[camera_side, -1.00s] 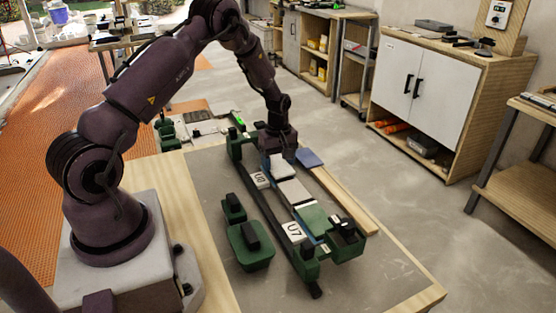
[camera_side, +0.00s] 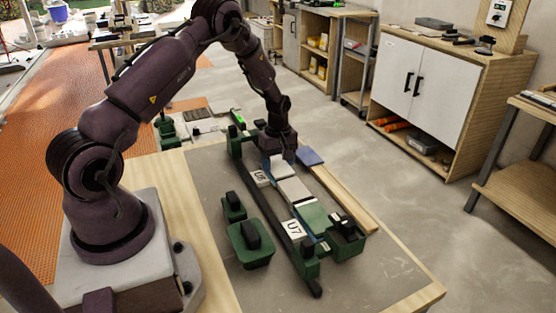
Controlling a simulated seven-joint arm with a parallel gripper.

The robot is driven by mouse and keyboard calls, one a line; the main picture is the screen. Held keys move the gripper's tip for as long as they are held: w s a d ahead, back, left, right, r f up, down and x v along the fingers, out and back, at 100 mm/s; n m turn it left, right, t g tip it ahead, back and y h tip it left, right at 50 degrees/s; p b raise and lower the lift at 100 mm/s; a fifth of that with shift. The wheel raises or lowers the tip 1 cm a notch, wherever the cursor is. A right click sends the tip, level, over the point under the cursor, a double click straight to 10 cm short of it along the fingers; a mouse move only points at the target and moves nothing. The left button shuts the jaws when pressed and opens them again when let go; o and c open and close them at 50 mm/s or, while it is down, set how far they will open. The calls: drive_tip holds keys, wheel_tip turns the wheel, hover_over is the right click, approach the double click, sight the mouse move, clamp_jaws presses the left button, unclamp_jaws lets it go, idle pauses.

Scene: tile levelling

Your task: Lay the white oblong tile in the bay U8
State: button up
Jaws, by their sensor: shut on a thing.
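My gripper (camera_side: 277,156) points down over the far part of the green-ended rack. It is shut on the white oblong tile (camera_side: 277,169), which shows just below the fingers; the fingertips are largely hidden. The label U8 (camera_side: 262,178) marks the bay U8 on the rack's near-left rail, beside the held tile. I cannot tell whether the tile touches the bay floor. A light grey tile (camera_side: 294,190) lies in the rack just in front of the held tile.
A green tile (camera_side: 314,216) lies nearer the front, by the label U7 (camera_side: 294,229). The board's front is clear.

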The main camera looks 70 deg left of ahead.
drive_tip(key=shift+f, duration=0.1)
idle(0.3)
drive_tip(key=o, duration=0.9)
drive_tip(key=shift+o, duration=0.2)
drive_tip(key=shift+r, duration=4)
